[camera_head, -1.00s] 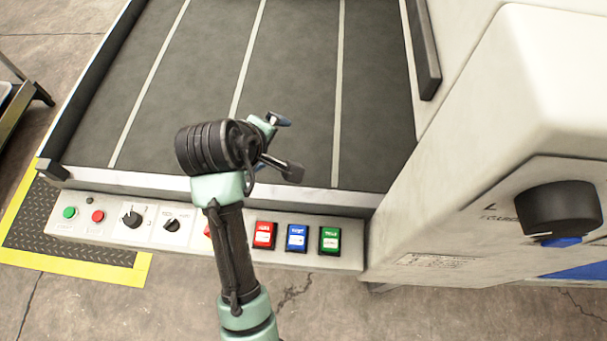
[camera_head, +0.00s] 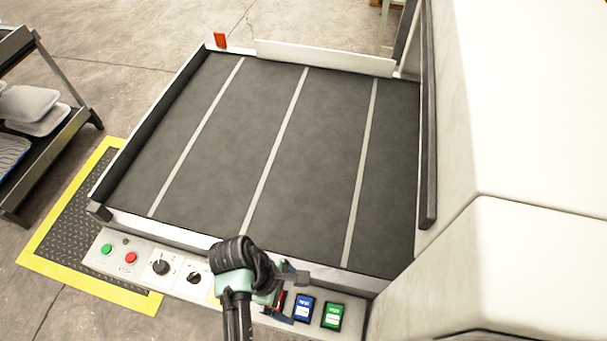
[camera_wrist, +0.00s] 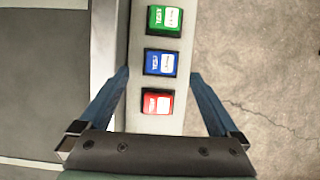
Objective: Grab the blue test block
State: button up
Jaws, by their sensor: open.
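The blue test block (camera_head: 304,308) sits on the control panel at the conveyor's front edge, between a green block (camera_head: 332,316) and a red block (camera_head: 281,301). The red one is partly hidden by my gripper (camera_head: 286,296). In the wrist view, the blue block (camera_wrist: 160,62) has a white label and lies between the green block (camera_wrist: 165,19) and the red block (camera_wrist: 157,101). My gripper (camera_wrist: 160,76) is open and empty. Its two blue fingers lie on either side of the panel strip, with the red and blue blocks seen between them.
The dark conveyor belt (camera_head: 270,150) with pale stripes is empty. A large white machine housing (camera_head: 520,110) stands to the right. Buttons and knobs (camera_head: 161,267) line the panel's left part. A rack with pale pillows (camera_head: 30,105) is at the far left.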

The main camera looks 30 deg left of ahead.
aim_at(303, 308)
jog(key=x, duration=0.5)
jog(key=shift+s+d+f, duration=0.1)
jog(key=shift+f, duration=0.25)
jog(key=c, duration=1.5)
